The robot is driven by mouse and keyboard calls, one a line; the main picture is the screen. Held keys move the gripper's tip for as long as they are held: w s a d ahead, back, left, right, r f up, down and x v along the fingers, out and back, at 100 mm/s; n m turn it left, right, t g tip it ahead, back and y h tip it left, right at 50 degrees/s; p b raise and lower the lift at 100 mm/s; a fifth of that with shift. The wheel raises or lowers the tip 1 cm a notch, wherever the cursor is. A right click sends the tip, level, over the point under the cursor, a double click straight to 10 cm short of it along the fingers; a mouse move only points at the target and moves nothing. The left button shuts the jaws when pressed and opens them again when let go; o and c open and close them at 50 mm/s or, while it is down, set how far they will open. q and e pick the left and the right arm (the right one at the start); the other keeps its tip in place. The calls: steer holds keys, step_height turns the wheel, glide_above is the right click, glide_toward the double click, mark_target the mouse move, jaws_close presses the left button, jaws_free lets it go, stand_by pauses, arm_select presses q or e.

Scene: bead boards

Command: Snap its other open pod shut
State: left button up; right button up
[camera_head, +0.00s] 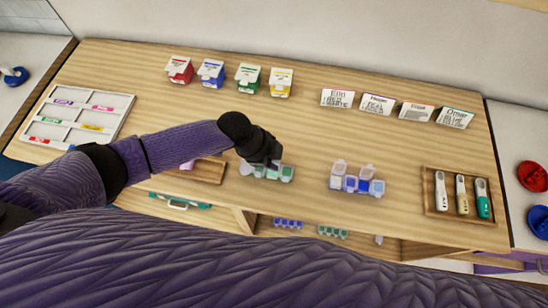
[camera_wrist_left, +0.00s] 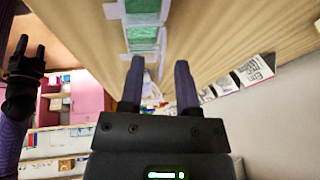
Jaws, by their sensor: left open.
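A row of green pods (camera_head: 287,174) sits near the front middle of the table. A pale, translucent lid (camera_head: 245,168) sticks out at its left end; my gripper hides part of the row. Green pods (camera_wrist_left: 142,38) also show at the top of the left wrist view. A row of blue pods (camera_head: 363,186) stands to the right, with pale lids raised on several sides. My left gripper (camera_head: 272,157) is over the green row, open and empty; its two separate fingers show in the left wrist view (camera_wrist_left: 158,85). Another black gripper, my right (camera_wrist_left: 30,50), shows at the left of that view, its opening unclear.
A wooden tray (camera_head: 440,212) with three pen-like devices lies at right. A smaller tray (camera_head: 212,171) lies partly behind my left arm. The table's middle is clear.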

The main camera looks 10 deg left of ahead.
arm_select(q)
steer(key=shift+d+f, duration=0.1)
steer(key=shift+f, duration=0.1)
jaws_close()
arm_select(e)
steer(key=shift+d, duration=0.25)
steer(key=shift+a, duration=0.2)
